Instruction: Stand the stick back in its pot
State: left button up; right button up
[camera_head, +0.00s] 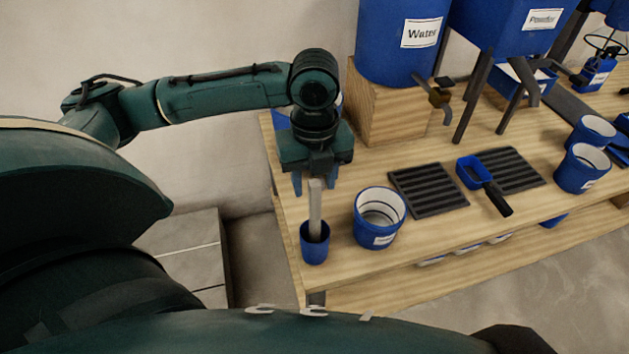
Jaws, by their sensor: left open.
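The stick (315,210) is a pale, flat, light-grey bar. It stands nearly upright with its lower end inside a small dark-blue pot (314,250) at the left front of the wooden table. My left gripper (314,184) points down directly above the pot, at the top of the stick. Its blue fingers are apart, one on each side of the stick's upper end, and it is open. The bottom of the stick is hidden inside the pot. My right gripper is not in view.
A larger blue bucket (380,217) stands just right of the pot. Black ribbed mats (428,190) and a blue scoop (484,184) lie further right. A blue water tank (398,45) sits on a wooden block (385,105) behind. The table's front edge is close to the pot.

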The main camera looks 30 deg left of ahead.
pick_arm(q)
notch_tip(320, 180, up, 12)
jog(key=p, duration=0.2)
jog(key=shift+f, duration=0.15)
dwell(0.9)
